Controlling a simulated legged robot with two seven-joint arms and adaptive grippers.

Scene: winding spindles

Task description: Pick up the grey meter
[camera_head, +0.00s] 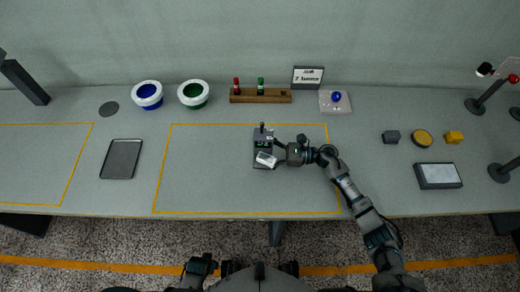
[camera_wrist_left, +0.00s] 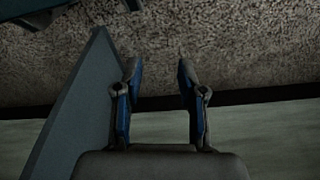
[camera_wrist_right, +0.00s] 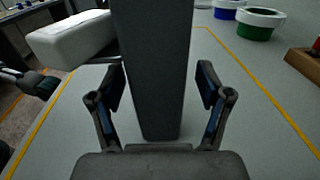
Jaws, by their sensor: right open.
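The grey meter (camera_head: 262,140) stands inside the middle yellow outline on the table, with a small green display and a pale, light-topped block (camera_head: 266,160) at its near end. In the right wrist view its dark grey body (camera_wrist_right: 152,60) rises between the fingers, and the white block (camera_wrist_right: 75,40) juts out to the left. My right gripper (camera_head: 279,152) is open at the meter's right side, with a finger on either side of the body and gaps showing. My left gripper (camera_wrist_left: 158,65) is open and empty, low near the table's front edge.
A dark tray (camera_head: 122,158) lies to the left. Blue (camera_head: 147,94) and green (camera_head: 193,94) bowls, a wooden rack (camera_head: 262,96) and a sign (camera_head: 308,77) line the back. Small blocks and a white-topped box (camera_head: 438,175) are at right. The table around the meter is clear.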

